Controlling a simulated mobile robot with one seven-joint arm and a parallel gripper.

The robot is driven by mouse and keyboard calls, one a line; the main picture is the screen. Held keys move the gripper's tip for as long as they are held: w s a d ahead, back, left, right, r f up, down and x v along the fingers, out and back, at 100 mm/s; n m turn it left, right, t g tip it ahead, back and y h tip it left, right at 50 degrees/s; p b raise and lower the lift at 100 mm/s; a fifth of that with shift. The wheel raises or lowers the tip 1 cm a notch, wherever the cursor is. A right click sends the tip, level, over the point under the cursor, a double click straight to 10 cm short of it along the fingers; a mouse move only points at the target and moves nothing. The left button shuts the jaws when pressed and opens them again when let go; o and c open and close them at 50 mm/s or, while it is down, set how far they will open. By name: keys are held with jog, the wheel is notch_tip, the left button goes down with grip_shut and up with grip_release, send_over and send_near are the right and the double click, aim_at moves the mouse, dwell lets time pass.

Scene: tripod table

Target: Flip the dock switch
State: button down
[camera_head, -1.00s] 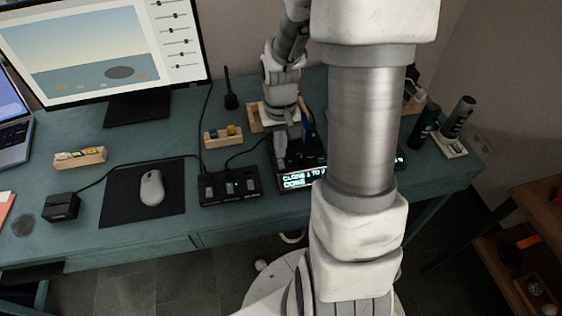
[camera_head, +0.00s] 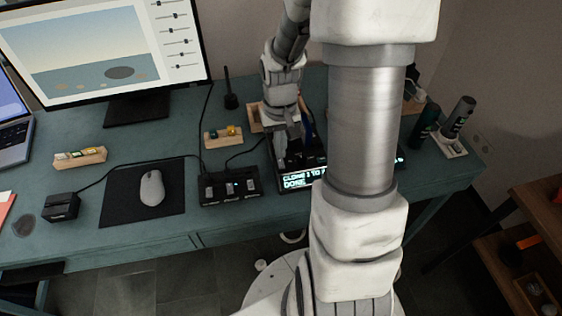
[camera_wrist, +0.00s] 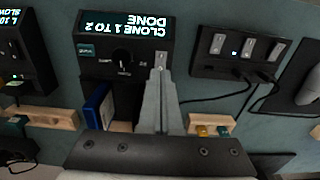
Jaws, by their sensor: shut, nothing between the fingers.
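The dark dock (camera_wrist: 100,68) shows near the top of the wrist view, upside down, with a lit display (camera_wrist: 125,25) reading "CLONE 1 TO 2 DONE" and a round knob (camera_wrist: 122,57). A small pale switch plate (camera_wrist: 161,58) sits on its face beside my fingertips. My gripper (camera_wrist: 158,78) is shut and empty, its tips at or just short of that plate; I cannot tell whether they touch. In the head view my gripper (camera_head: 281,155) is over the dock's left part, and my arm hides the dock's right part. The dock's display (camera_head: 302,178) shows there too.
A black box (camera_head: 230,187) with several switches stands left of the dock; it also shows in the wrist view (camera_wrist: 233,50). A blue item (camera_wrist: 98,105) stands close beside my fingers. Wooden holders (camera_head: 222,138), cables, a mouse (camera_head: 152,187) and a monitor stand on the desk.

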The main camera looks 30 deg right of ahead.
jog(key=shift+f+b, duration=0.7)
jog(key=shift+f, duration=0.25)
dwell(0.6)
jog(key=shift+r+p, duration=2.95)
jog(key=shift+r, duration=0.6)
jog(key=s+a+r+n+t+p, duration=0.1)
jog(key=s+a+r+t, duration=0.1)
jog(key=r, duration=0.6)
jog(key=s+a+r+n+t+p, duration=0.1)
jog(key=s+a+r+p, duration=0.1)
jog(key=s+a+r, duration=0.3)
jog(key=s+a+r+n+t+p, duration=0.1)
jog(key=s+r, duration=0.4)
jog(key=r, duration=0.7)
jog(key=a+t, duration=0.1)
jog(key=a, duration=0.1)
jog(key=shift+s+a+t, duration=0.2)
jog(key=shift+a+t, duration=0.1)
